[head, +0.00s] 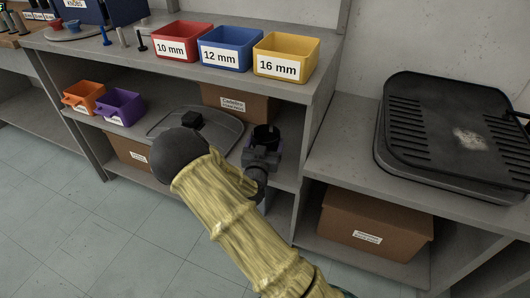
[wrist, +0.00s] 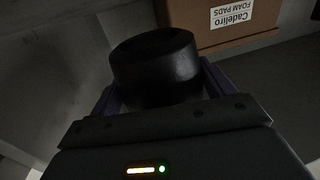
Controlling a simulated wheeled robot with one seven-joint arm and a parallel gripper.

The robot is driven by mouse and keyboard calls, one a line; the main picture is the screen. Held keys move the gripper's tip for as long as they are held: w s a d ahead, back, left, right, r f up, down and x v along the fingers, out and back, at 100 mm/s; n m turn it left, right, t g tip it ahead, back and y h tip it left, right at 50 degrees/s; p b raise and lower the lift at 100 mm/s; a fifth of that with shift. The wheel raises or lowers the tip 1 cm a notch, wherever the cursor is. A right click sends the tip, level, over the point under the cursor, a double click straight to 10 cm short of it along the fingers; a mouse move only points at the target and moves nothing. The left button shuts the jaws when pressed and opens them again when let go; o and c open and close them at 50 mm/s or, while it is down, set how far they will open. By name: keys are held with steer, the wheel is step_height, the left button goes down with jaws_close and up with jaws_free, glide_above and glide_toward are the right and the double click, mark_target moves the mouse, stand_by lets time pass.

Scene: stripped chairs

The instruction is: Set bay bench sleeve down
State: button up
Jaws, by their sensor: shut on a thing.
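The sleeve is a short black cylinder (wrist: 153,72) filling the space between the jaws in the wrist view. My gripper (wrist: 158,92) is shut on it, with one finger on each side. In the head view my gripper (head: 263,152) reaches into the right part of the middle shelf of the bench, below the top. The dark sleeve (head: 265,133) shows at its tip there. Whether the sleeve's underside touches the shelf is hidden.
A cardboard box labelled foam pads (head: 238,104) stands behind the gripper. A grey tray lid (head: 215,128) lies to the left on the middle shelf (head: 96,117). The bench top above carries red (head: 182,42), blue (head: 230,49) and yellow (head: 286,57) bins. A side panel (head: 312,140) stands close right.

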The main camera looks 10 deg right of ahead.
steer(key=shift+f+b, duration=0.7)
steer(key=shift+f, duration=1.15)
steer(key=shift+f, duration=0.15)
steer(key=o, duration=0.9)
steer(key=shift+r, duration=0.2)
steer(key=p+v, duration=0.2)
steer(key=v, duration=1)
